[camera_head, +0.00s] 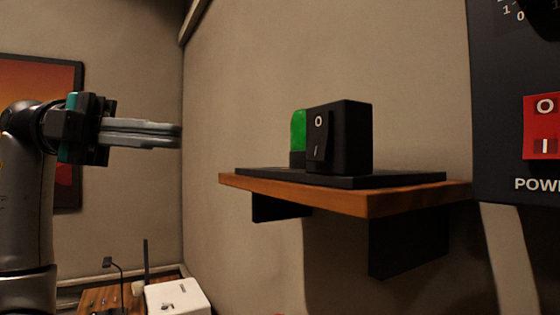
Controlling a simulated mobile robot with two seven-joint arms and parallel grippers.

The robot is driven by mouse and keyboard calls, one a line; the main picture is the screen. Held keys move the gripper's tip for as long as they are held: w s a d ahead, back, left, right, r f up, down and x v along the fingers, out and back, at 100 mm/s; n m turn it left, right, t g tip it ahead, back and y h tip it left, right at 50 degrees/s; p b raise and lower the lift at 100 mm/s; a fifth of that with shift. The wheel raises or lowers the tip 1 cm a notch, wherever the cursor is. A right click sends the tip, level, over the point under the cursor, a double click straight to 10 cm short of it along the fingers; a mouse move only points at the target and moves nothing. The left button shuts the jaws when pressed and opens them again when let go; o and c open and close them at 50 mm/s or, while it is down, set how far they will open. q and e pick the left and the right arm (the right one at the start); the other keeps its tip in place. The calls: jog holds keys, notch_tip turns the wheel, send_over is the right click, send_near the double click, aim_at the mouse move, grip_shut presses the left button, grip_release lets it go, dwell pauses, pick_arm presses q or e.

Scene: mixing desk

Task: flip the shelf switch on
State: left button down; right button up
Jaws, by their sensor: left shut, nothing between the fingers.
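The shelf switch (318,136) is a black rocker with O at its top and a line mark at its bottom, on the left face of a black box (348,138). The box stands on a black base plate (400,180) on the wooden shelf (340,201). A green lamp (298,130) stands just behind it, partly hidden by the box. My left gripper (180,135) is shut and empty, pointing right at about the switch's height, clearly apart from it to its left. My right gripper is not in view.
A dark panel (490,100) with a red O/I power switch (543,126) is at the right edge. Black brackets (405,245) hang under the shelf. Lower left are a wooden desk (95,297) and a white box (178,298). Open air lies between my left gripper and the shelf.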

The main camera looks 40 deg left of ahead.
pick_arm(q)
jog(key=shift+s, duration=0.3)
jog(key=p, duration=0.2)
send_near(322, 153)
jog(key=s+d, duration=0.2)
jog(key=d, duration=0.1)
jog(key=shift+w+d+f+p, duration=0.1)
jog(key=shift+w+d+p, duration=0.25)
jog(key=shift+w, duration=0.3)
jog(key=shift+w+d+f+p, duration=0.1)
jog(key=shift+w+d, duration=0.35)
jog(key=shift+w, duration=0.25)
jog(key=shift+w+d+p, duration=0.25)
jog(key=shift+w+d, duration=0.15)
jog(key=shift+w, duration=0.25)
